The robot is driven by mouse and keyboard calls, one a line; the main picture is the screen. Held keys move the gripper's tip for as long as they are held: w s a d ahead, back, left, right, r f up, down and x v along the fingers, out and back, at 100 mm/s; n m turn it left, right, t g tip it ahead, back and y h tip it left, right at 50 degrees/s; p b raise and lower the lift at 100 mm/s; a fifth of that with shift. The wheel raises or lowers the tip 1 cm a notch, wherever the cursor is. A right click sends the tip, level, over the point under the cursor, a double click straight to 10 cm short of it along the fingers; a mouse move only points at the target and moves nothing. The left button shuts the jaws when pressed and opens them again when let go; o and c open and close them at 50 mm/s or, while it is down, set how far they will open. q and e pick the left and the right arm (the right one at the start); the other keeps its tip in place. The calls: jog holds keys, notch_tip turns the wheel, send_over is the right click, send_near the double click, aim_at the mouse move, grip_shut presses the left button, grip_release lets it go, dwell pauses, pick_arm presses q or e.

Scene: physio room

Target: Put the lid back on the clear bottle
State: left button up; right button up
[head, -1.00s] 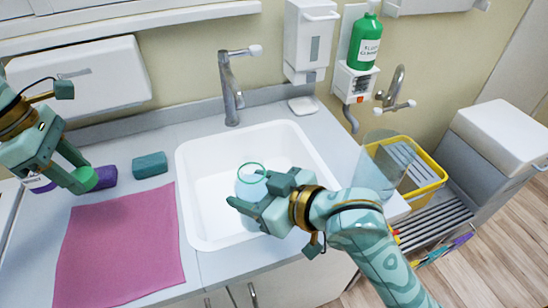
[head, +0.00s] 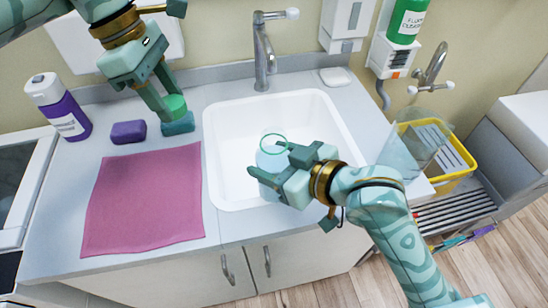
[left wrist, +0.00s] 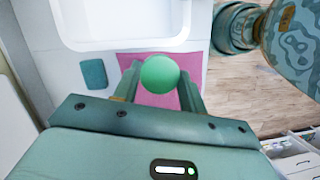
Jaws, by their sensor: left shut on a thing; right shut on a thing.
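The clear bottle (head: 271,158) is see-through with a green rim at its open top. My right gripper (head: 268,162) is shut on it and holds it over the sink; its lower part is partly hidden by the fingers. The round green lid (head: 175,104) is between the fingers of my left gripper (head: 166,103), which is shut on it.
The white sink (head: 225,140) lies under the bottle. A pink cloth (head: 145,200), a purple sponge (head: 128,132), a teal sponge (head: 178,126) and a purple bottle (head: 62,108) are on the counter at left. The tap (head: 263,55) stands behind the sink. A yellow crate (head: 455,172) is at right.

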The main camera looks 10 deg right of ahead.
jog(key=shift+r, duration=0.1)
pick_arm(q)
jog(key=s+d+r, duration=0.2)
jog(key=s+d, duration=0.1)
jog(key=d, duration=0.5)
jog(key=s+d+r+m, duration=0.1)
jog(key=s+d, duration=0.3)
jog(key=d, duration=0.4)
jog(key=shift+r, duration=0.8)
jog(key=shift+s+f, duration=0.1)
jog(key=shift+f, duration=1.9)
jog(key=shift+f, duration=0.85)
jog(key=shift+f, duration=0.5)
